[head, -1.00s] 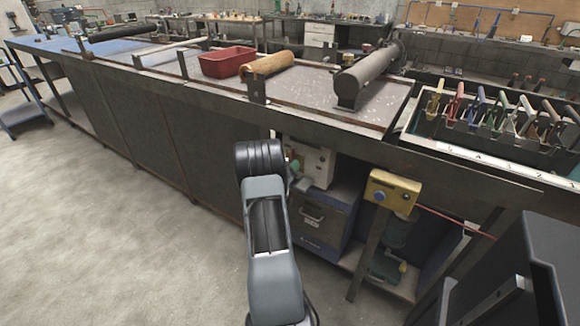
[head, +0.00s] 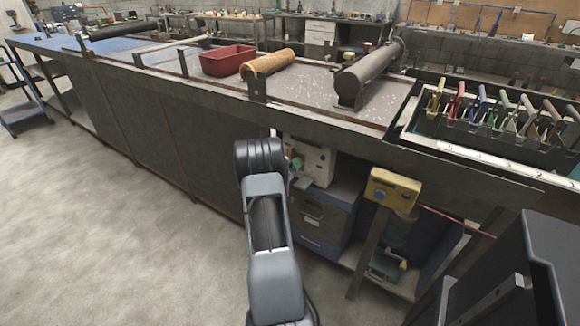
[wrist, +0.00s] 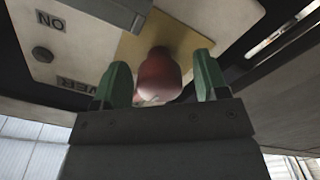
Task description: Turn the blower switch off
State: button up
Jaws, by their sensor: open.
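The blower switch has a rounded red handle (wrist: 158,76) on a yellowish plate (wrist: 185,38), set in a pale panel (wrist: 75,28). The panel's lettering appears upside down: "ON" and a label partly hidden, ending in "WER". My gripper (wrist: 163,84) is open, with one green fingertip on each side of the red handle. I cannot tell whether either fingertip touches it. The handle cannot be made out there.
The bench (head: 340,135) overhangs the switch box. A blue drawer cabinet (head: 318,220) stands below it. A yellow box with a blue button (head: 393,190) stands on a post at the right. A red bin (head: 228,60) is on the bench top. The floor (head: 120,240) at left is clear.

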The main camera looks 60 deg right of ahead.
jog(key=shift+a, duration=0.1)
jog(key=a+p, duration=0.1)
jog(key=a, duration=1.2)
jog(key=shift+a, duration=0.3)
